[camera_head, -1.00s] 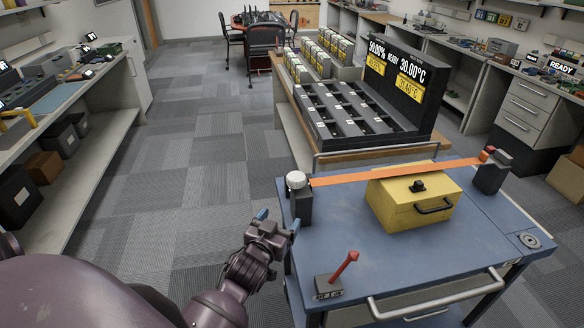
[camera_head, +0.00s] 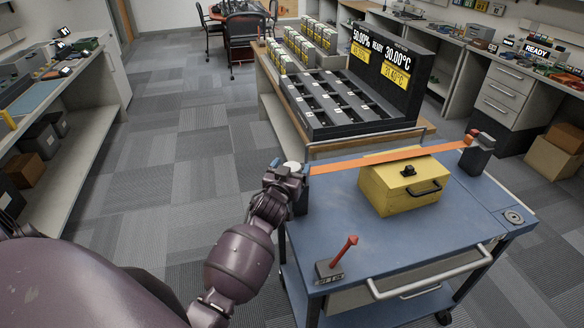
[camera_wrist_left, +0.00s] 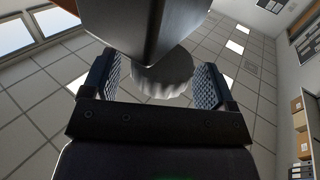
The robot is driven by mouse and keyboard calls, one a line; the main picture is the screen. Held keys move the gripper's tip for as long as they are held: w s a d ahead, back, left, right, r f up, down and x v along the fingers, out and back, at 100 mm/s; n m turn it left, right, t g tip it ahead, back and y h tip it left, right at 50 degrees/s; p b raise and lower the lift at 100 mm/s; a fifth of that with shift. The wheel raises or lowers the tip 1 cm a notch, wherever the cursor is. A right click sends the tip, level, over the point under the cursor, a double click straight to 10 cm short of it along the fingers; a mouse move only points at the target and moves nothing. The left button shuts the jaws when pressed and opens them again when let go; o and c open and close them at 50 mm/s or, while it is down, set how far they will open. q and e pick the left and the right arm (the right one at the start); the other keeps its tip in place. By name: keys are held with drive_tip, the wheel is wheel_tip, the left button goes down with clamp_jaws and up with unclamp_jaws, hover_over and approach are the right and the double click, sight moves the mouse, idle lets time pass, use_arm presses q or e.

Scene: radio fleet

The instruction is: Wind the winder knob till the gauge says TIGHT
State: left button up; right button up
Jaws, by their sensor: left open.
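The white winder knob (camera_head: 292,165) sits on a dark post at the cart's far left corner. My left gripper (camera_head: 290,168) is at the knob and partly hides it and its post. In the left wrist view the ribbed knob (camera_wrist_left: 163,77) lies between the two open fingers, with gaps on both sides. An orange strap (camera_head: 385,158) runs from the post over a yellow case (camera_head: 405,188) to a dark post (camera_head: 476,155) at the right. A small dark box with a tilted red pointer (camera_head: 345,250) stands at the front left; its markings are too small to read. My right gripper is not in view.
The blue cart (camera_head: 410,235) has a bare top in front of the case and a grey front handle (camera_head: 430,288). A metal rail (camera_head: 365,138) rises along its back edge. A bench with a black tray rack (camera_head: 340,110) stands behind. Floor is clear at left.

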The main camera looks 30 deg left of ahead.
use_arm(q)
drive_tip(key=shift+w+a, duration=0.1)
drive_tip(key=shift+w, duration=0.25)
drive_tip(key=c, duration=0.9)
drive_tip(key=shift+r, duration=0.1)
drive_tip(key=shift+r+m+h+p, duration=0.1)
drive_tip(key=shift+m+h+p, duration=0.3)
drive_tip(key=shift+h+p, duration=0.2)
drive_tip(key=shift+a+m+h+p, duration=0.1)
drive_tip(key=shift+m+h+p, duration=0.5)
drive_tip(key=shift+h+p, duration=0.15)
drive_tip(key=shift+m+t+h+p, duration=0.3)
drive_tip(key=shift+m+h+p, duration=0.25)
drive_tip(key=shift+h, duration=0.6)
drive_tip(key=shift+m+h, duration=0.75)
drive_tip(key=shift+h, duration=0.15)
drive_tip(key=m+h, duration=0.1)
drive_tip(key=h, duration=0.1)
drive_tip(key=shift+m+h, duration=0.4)
drive_tip(key=shift+f+m+g+h, duration=0.2)
drive_tip(key=shift+m+g+h, duration=0.35)
drive_tip(key=shift+h, duration=0.35)
drive_tip(key=shift+m+g+h+b, duration=0.45)
drive_tip(key=shift+m+g+h, duration=0.15)
drive_tip(key=shift+h, duration=0.4)
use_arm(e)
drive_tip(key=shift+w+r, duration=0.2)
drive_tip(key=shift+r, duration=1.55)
